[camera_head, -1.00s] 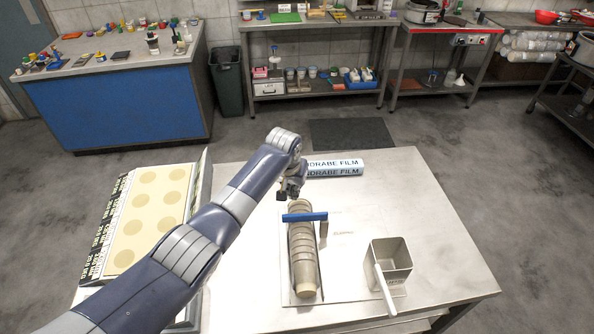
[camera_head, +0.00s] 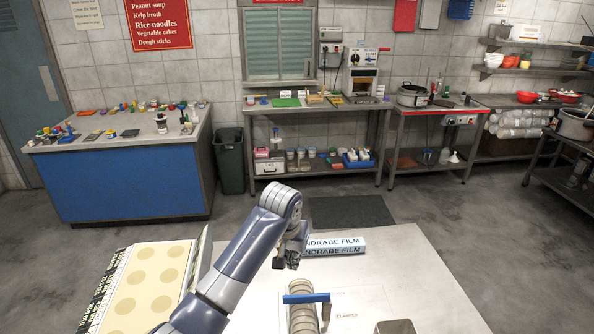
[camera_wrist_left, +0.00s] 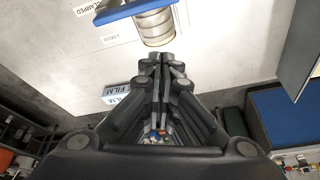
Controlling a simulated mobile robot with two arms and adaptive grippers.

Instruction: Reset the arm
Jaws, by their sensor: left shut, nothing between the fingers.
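My left arm comes in from the lower left in the head view. Its gripper (camera_head: 286,262) hangs over the steel table (camera_head: 417,270), left of the film roll box (camera_head: 335,246). In the left wrist view the fingers (camera_wrist_left: 161,62) are together, with nothing between them. A ribbed metal cylinder (camera_head: 303,318) with a blue-handled clamp (camera_head: 306,298) across it lies on the table nearer to me, apart from the gripper. They also show in the left wrist view, the cylinder (camera_wrist_left: 155,27) just beyond the fingertips and the blue bar (camera_wrist_left: 130,10) beside it. My right gripper is not in view.
A square metal container (camera_head: 396,327) is cut off at the bottom edge. The table's right side is clear. A blue counter (camera_head: 125,185) and shelves stand across the floor.

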